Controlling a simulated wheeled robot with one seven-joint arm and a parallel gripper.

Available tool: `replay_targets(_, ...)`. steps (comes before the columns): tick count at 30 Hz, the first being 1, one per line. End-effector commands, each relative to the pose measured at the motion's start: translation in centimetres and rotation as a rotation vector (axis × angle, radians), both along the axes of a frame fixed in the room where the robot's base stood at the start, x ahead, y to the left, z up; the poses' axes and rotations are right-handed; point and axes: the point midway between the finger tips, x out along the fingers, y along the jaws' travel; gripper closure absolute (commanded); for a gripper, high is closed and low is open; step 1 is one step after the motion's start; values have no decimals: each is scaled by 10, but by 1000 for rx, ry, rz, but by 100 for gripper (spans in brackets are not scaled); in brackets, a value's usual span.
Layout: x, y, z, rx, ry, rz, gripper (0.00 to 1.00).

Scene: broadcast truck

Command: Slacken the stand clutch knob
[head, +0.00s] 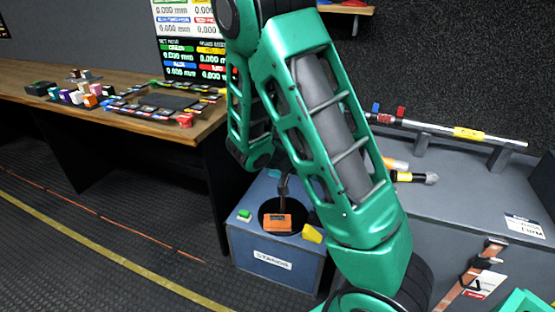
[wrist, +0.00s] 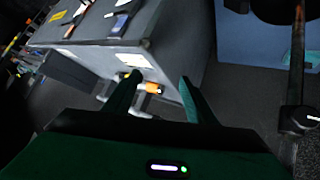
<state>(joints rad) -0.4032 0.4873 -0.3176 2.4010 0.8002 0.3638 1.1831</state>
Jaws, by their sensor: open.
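A blue box labelled STANDS (head: 275,262) stands on the floor left of the grey bench. A dark round base (head: 268,228) with a short dark post (head: 283,186) is on its top; my arm covers what lies above. In the wrist view a thin post (wrist: 298,60) runs down the right edge, with a dark knob-like fitting (wrist: 298,119) on it, probably the clutch knob. My gripper (wrist: 157,82) is open and empty, its two green fingers apart. The post and fitting are right of the fingers, not between them. My gripper does not show in the head view.
On the blue box lie an orange block (head: 278,223), a green-white piece (head: 244,215) and a yellow piece (head: 312,233). The grey bench (head: 470,185) at right carries a long rod (head: 450,129). A wooden desk (head: 60,82) stands at left. The floor in front is clear.

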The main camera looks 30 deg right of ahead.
Motion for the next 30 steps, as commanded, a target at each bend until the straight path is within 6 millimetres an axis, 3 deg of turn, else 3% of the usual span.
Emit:
replay_targets(8, 71, 23, -19, -291, -220, 134, 49)
replay_targets(18, 146, 92, -39, -479, -528, 426, 49)
replay_targets(24, 165, 122, -48, -499, -625, 538, 49)
replay_targets(30, 174, 122, -50, -500, -649, 560, 49)
